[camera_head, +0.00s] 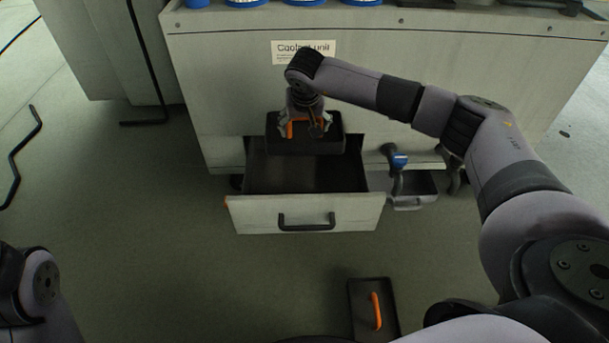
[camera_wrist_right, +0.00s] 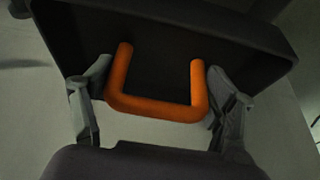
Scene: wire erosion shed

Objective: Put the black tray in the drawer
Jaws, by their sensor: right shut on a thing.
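The black tray (camera_head: 331,142) with an orange handle (camera_wrist_right: 155,105) hangs from my right gripper (camera_head: 304,127). The gripper is shut on the handle, with one finger at each side of it in the right wrist view. The tray is over the back part of the open drawer (camera_head: 340,213). The drawer's visible floor is bare, and its back part is hidden by the tray. I cannot tell how high the tray is above the drawer. Part of my left arm shows at the lower left, but its gripper is out of view.
A second black tray (camera_head: 360,314) with an orange handle lies at the bottom of the head view. The grey cabinet (camera_head: 230,90) stands behind the drawer. A blue-topped item (camera_head: 398,161) and a smaller bin (camera_head: 418,188) are right of the drawer.

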